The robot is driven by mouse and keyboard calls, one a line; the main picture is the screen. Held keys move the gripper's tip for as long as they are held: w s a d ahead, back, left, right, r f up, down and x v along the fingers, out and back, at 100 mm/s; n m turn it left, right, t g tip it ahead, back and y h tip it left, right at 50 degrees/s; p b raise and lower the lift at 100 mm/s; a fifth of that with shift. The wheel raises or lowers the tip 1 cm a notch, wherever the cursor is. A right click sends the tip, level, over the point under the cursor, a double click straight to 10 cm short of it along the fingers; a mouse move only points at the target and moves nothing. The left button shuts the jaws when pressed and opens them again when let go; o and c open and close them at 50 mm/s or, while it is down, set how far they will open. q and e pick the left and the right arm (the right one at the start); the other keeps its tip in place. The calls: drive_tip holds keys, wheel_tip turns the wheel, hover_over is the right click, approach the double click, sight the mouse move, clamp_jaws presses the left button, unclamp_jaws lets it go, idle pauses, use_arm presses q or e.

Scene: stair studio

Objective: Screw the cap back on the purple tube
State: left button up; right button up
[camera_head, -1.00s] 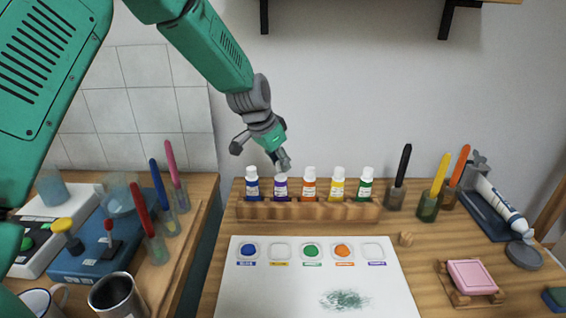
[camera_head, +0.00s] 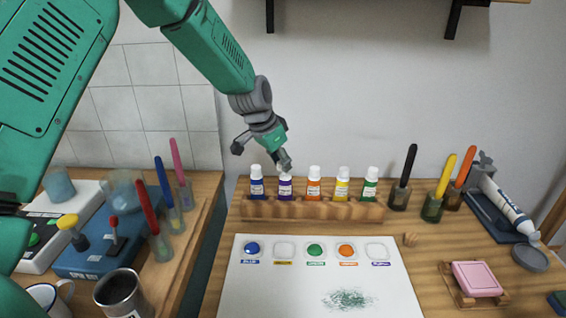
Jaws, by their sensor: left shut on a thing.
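The purple tube (camera_head: 285,188) stands upright in the wooden rack (camera_head: 315,210), second from the left, between the blue tube (camera_head: 257,184) and the orange tube (camera_head: 314,186). My left gripper (camera_head: 284,165) reaches down from the upper left to the top of the purple tube. It is shut on the white cap (camera_head: 285,175), which sits at the tube's mouth and is partly hidden by the fingertips. I cannot tell how far the cap is threaded on. My right gripper is not in view.
Yellow (camera_head: 342,186) and green (camera_head: 370,186) tubes fill the rack's right side. A white palette sheet (camera_head: 375,295) with paint wells lies in front. Jars with pens (camera_head: 432,208) stand to the right. A side table at left holds several tools and a metal cup (camera_head: 120,295).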

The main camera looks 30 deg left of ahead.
use_arm(q)
drive_tip(key=shift+d, duration=0.3)
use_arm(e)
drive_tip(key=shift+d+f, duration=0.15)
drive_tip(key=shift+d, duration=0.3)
use_arm(q)
drive_tip(key=shift+a, duration=0.2)
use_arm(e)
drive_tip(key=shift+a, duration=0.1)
use_arm(q)
drive_tip(key=shift+s+a+f, duration=0.1)
drive_tip(key=shift+a+f, duration=0.05)
drive_tip(key=shift+a, duration=0.05)
drive_tip(key=shift+c, duration=0.2)
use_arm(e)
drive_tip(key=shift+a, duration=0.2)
use_arm(q)
drive_tip(key=shift+d+f, duration=0.1)
drive_tip(key=shift+d, duration=0.4)
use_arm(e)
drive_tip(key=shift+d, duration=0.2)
use_arm(q)
drive_tip(key=shift+f, duration=0.15)
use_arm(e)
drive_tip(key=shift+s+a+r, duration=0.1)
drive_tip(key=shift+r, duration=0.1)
use_arm(q)
drive_tip(key=shift+c, duration=0.6)
drive_tip(key=shift+d+f, duration=0.1)
drive_tip(key=shift+f, duration=0.1)
